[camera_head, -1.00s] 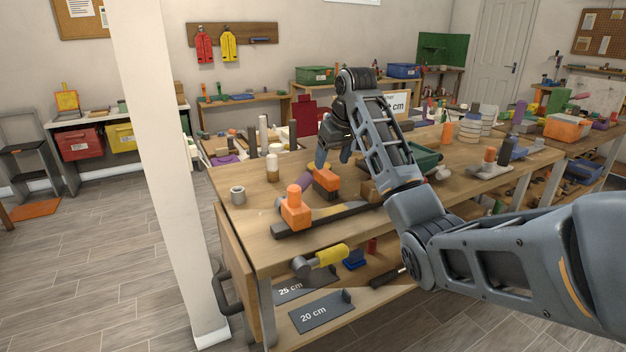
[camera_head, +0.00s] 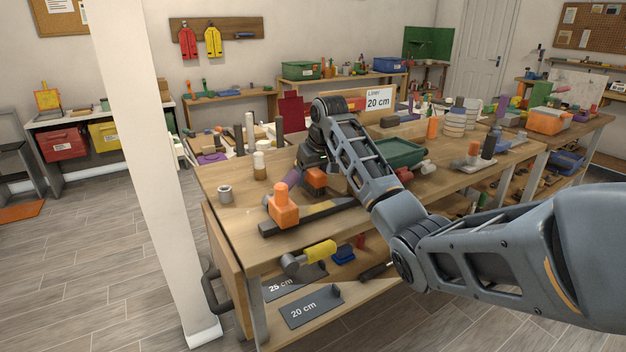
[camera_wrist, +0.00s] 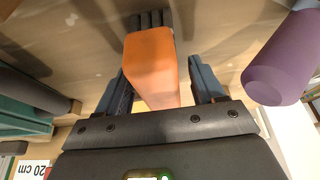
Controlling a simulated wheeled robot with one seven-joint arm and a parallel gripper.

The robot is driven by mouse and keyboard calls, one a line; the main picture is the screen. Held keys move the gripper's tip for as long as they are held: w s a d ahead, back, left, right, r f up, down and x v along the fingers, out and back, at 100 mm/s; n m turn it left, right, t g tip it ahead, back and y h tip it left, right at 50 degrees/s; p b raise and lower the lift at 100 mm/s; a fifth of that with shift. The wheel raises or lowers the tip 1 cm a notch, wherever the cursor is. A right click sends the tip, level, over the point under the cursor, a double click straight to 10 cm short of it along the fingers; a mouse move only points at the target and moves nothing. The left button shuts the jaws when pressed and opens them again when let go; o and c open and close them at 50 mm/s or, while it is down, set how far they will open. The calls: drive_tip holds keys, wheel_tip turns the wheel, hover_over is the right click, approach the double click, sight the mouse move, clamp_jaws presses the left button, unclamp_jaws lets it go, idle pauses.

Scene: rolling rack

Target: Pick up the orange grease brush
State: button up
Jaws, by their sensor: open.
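The orange grease brush (camera_wrist: 152,65), an orange block with dark bristles at its far end, lies on the wooden bench. My gripper (camera_wrist: 162,82) is open, with one finger on each side of the orange block and gaps showing beside it. In the head view the orange block (camera_head: 316,179) shows partly below my wrist, and my fingers are mostly hidden there.
A purple cylinder (camera_wrist: 280,70) lies close to the right of my gripper in the wrist view. An orange block with a knob (camera_head: 284,210) stands by a dark bar (camera_head: 318,215). A green tray (camera_head: 402,154) lies behind my arm. A grey cup (camera_head: 225,194) stands at the left.

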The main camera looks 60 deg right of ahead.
drive_tip(key=shift+f+p, duration=0.25)
drive_tip(key=shift+p, duration=0.05)
idle(0.4)
drive_tip(key=c, duration=1.1)
drive_tip(key=shift+r+b, duration=0.15)
drive_tip(key=shift+b, duration=0.25)
drive_tip(key=shift+c, duration=0.2)
wheel_tip(320, 180, up, 5)
drive_tip(key=shift+d+f, duration=0.1)
drive_tip(key=s+d+r+b, duration=0.1)
drive_tip(key=s+d+r, duration=0.5)
drive_tip(key=s+d, duration=0.2)
drive_tip(key=shift+s+r+b, duration=0.15)
drive_tip(key=shift+r+b, duration=0.1)
drive_tip(key=shift+b, duration=0.1)
drive_tip(key=o, duration=0.5)
drive_tip(key=c, duration=0.3)
